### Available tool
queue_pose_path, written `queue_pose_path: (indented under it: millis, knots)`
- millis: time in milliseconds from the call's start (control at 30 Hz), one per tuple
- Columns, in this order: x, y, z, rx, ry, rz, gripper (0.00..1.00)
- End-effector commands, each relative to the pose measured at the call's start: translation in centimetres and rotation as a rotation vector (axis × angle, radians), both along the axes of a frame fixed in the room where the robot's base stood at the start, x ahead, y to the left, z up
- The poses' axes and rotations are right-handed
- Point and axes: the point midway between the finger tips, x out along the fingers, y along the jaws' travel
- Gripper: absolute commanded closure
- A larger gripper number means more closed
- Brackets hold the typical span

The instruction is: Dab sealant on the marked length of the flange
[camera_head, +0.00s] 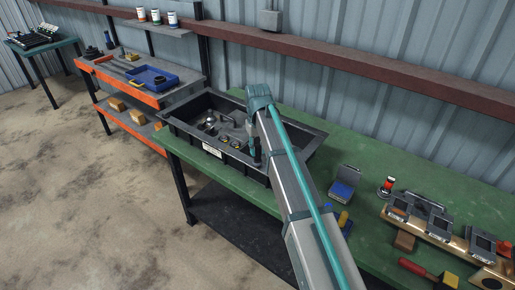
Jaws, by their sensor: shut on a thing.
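My arm reaches over the black tray (312,146) on the green bench. My gripper (254,148) hangs from the arm's far end, over the right part of the tray. It is shut on a small dark thing (257,158), too small and too much covered by the arm to name. Several metal parts (209,121) lie in the tray to the left of my gripper. I cannot make out a flange, a marked length or any sealant for sure. Whether the held thing touches anything in the tray is unclear.
On the green bench (350,135) to the right are a small box with blue contents (343,186), a copper-coloured bar with grey frames (458,241) and a red-handled tool (411,266). An orange-edged shelf unit (125,86) with a blue tray (153,77) stands left.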

Motion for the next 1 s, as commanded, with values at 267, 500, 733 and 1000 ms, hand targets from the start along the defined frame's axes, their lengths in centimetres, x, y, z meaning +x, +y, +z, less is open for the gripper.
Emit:
queue_pose_path:
  millis: [267,500,733,1000]
  knots:
    - [-0.01,0.00,-0.41,0.000,0.000,0.000,1.00]
    - [0.00,0.00,-0.73,0.000,0.000,0.000,1.00]
    - [0.01,0.00,-1.01,0.000,-0.001,0.000,1.00]
    - [0.58,0.72,-0.87,0.000,0.000,0.000,1.00]
